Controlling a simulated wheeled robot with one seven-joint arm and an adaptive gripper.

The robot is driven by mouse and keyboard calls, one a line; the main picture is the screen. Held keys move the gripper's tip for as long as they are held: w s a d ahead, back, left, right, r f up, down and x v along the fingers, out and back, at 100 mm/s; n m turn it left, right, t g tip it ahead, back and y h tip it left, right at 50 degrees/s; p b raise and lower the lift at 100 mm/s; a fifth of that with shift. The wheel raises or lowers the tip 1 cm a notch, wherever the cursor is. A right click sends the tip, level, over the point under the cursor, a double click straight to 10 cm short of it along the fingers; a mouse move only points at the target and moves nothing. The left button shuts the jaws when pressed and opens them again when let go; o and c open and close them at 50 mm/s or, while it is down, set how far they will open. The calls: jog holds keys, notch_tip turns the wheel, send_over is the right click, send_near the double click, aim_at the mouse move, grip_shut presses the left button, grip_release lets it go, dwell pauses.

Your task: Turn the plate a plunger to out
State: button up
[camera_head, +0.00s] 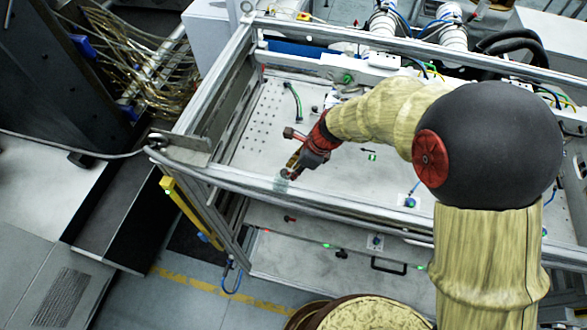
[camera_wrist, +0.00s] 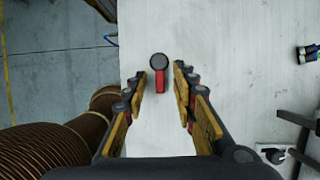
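In the wrist view a small plunger with a round dark grey head (camera_wrist: 158,62) and a red stem stands out against a pale plate (camera_wrist: 225,30). Its red stem points toward the bottom of the picture. My gripper (camera_wrist: 159,76) is open, with one yellow-and-black finger on each side of it and a visible gap on both sides. How far the fingertips are above the plate I cannot tell. In the head view my gripper (camera_head: 290,171) is over the front rail of the frame. A small red-and-black part (camera_head: 289,218) shows below it; whether it is the same plunger I cannot tell.
A metal frame rail (camera_head: 330,208) runs across the front. A lower pale panel carries a black handle (camera_head: 389,267) and a small black part (camera_head: 341,254). In the wrist view, dark fittings (camera_wrist: 309,52) are at the right and open floor (camera_wrist: 60,60) at the left.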

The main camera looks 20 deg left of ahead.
jog(key=c, duration=0.4)
grip_shut()
